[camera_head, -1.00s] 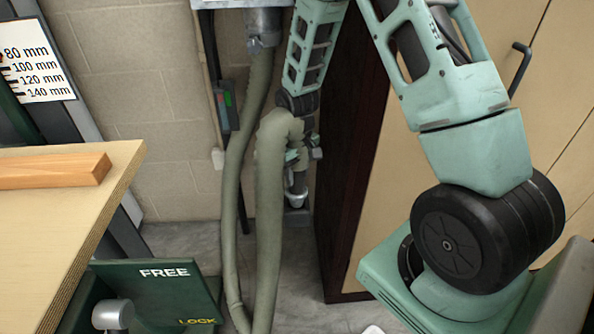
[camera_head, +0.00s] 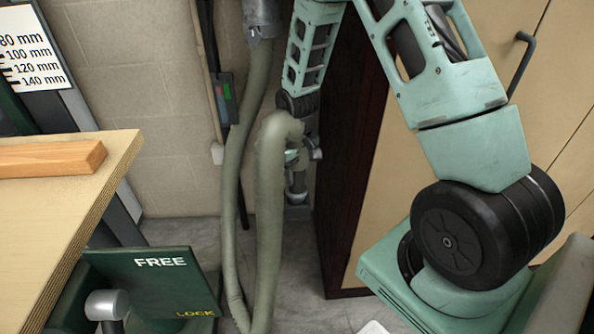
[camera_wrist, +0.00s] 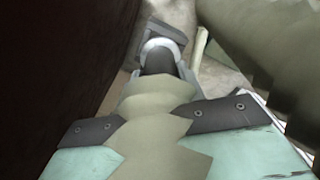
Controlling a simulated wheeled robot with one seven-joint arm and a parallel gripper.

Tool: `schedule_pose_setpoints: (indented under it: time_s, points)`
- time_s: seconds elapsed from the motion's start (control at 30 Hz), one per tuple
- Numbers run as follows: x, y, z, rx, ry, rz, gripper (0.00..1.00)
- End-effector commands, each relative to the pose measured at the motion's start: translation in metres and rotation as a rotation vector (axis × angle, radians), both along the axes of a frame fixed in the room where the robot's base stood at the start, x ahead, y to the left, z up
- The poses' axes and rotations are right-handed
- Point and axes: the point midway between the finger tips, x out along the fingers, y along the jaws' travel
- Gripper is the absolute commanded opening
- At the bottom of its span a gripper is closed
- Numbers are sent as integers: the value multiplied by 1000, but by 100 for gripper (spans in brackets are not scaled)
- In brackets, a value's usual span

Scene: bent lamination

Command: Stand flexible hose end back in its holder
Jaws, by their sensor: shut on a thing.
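The flexible hose (camera_head: 268,210) is grey-green and ribbed. It hangs from a metal pipe in the head view, loops down, and rises again to my gripper (camera_head: 297,157). My gripper is shut around the hose near its end, which also shows between the jaws (camera_wrist: 155,112) in the wrist view. The hose end (camera_head: 297,180) points down below the jaws, dark with a pale ring at its tip. A grey bracket, apparently the holder (camera_head: 298,213), is low by the wall right under the tip. It also shows behind the ring (camera_wrist: 182,36). I cannot tell whether the tip is inside it.
A dark cabinet side (camera_head: 345,170) stands close to the right of my gripper. A workbench (camera_head: 60,215) with a wooden bar (camera_head: 50,158) and a green FREE/LOCK panel (camera_head: 155,283) are at the left. A wall control box (camera_head: 226,98) is behind the hose.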

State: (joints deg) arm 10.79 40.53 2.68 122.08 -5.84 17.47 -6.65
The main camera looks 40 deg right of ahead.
Motion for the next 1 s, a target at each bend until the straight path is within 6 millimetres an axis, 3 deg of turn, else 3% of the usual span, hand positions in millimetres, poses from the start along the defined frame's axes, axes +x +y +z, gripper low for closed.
schedule_pose_setpoints:
  time_s: [0.57, 1.0]
  points:
    - [0, 0, -8, 0, 0, 0, 20]
    - [1, 0, -26, 0, -1, 0, 20]
